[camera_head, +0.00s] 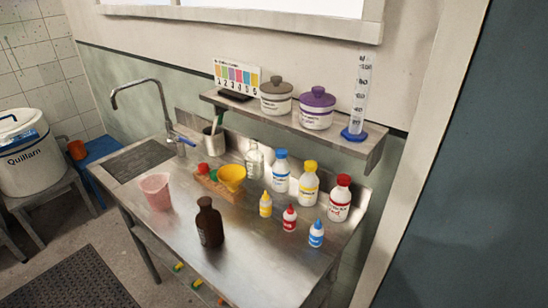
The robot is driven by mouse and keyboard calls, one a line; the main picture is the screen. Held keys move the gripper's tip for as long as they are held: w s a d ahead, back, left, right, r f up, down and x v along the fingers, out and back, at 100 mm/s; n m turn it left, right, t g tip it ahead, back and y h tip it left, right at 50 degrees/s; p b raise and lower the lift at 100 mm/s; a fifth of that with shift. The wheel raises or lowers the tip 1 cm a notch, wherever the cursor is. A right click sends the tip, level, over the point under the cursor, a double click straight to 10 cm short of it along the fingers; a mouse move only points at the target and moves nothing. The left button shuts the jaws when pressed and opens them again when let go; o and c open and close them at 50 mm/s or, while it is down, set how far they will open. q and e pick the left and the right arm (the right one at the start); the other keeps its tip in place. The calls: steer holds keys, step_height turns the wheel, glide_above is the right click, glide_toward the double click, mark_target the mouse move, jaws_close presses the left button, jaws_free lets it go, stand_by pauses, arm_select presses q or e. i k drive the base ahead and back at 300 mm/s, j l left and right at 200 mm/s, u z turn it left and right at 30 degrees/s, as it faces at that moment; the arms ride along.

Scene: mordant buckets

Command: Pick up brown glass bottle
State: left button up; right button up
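A brown glass bottle (210,227) stands upright near the front edge of the steel worktop (180,251), about at its middle. It has a dark cap and a dark label area. Nothing covers it and nothing touches it. Neither of my grippers shows in the head view.
A pink beaker (156,192) stands left of the bottle. Small dropper bottles (290,218) and larger white bottles (308,183) stand to the right. A shelf (285,119) overhangs the back. The front right worktop is bare.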

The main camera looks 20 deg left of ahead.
mark_target(208, 220)
steer(key=j+u, duration=0.1)
steer(key=u, duration=0.4)
steer(key=j+u, duration=0.1)
steer(key=u, duration=0.85)
steer(key=k+l+u, duration=0.15)
steer(key=k, duration=0.25)
steer(key=k+l+u, duration=0.2)
steer(key=k, duration=0.2)
steer(key=i+j, duration=0.1)
steer(key=i, duration=0.35)
